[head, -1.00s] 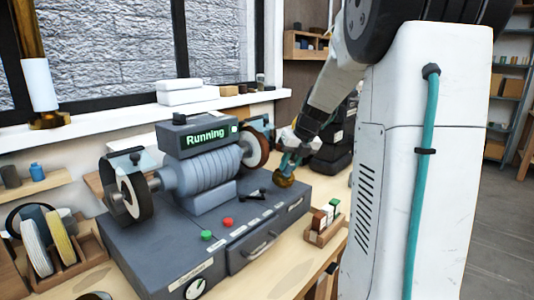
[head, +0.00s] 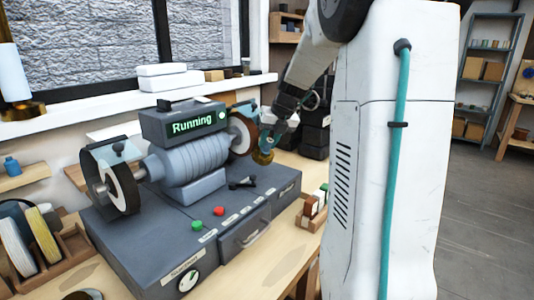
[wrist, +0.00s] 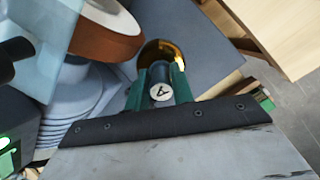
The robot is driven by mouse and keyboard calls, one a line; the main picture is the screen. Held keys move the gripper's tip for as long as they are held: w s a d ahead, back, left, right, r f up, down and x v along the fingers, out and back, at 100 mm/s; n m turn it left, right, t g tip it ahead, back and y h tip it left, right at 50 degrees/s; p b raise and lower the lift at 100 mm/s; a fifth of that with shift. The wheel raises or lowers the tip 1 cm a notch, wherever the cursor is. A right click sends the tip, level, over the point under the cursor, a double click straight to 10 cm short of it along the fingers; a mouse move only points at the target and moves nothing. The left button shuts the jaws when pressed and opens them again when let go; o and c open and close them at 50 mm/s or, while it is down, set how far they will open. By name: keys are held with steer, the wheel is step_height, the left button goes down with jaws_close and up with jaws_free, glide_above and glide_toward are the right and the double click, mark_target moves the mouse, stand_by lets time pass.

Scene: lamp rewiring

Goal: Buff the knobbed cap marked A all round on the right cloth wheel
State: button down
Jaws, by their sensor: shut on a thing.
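The knobbed cap (wrist: 171,55) is round and brass-coloured, and a white disc with the letter A (wrist: 161,92) shows between my fingers. My gripper (wrist: 158,86) is shut on it, with a green finger on each side. In the head view the cap (head: 262,157) hangs at the front right of the right wheel (head: 243,133). In the wrist view the brown-rimmed wheel (wrist: 100,32) is just left of the cap. I cannot tell whether they touch. The grinder's display (head: 194,123) reads "Running".
The left wheel (head: 124,188) sits under a clear guard. Green and red buttons (head: 219,211) are on the grey base (head: 150,245). A small wooden holder (head: 311,219) stands right of the base. Spare wheels (head: 40,235) stand in a rack at left.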

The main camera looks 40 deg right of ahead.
steer(key=shift+w+r, duration=0.1)
steer(key=shift+w, duration=0.1)
stand_by(0.5)
steer(key=shift+d, duration=0.1)
steer(key=shift+a+r, duration=0.1)
steer(key=shift+a, duration=0.2)
steer(key=shift+d, duration=0.1)
steer(key=shift+d, duration=0.2)
steer(key=shift+s, duration=0.1)
steer(key=shift+s+d+f, duration=0.15)
steer(key=shift+s+f, duration=0.4)
steer(key=shift+s, duration=0.35)
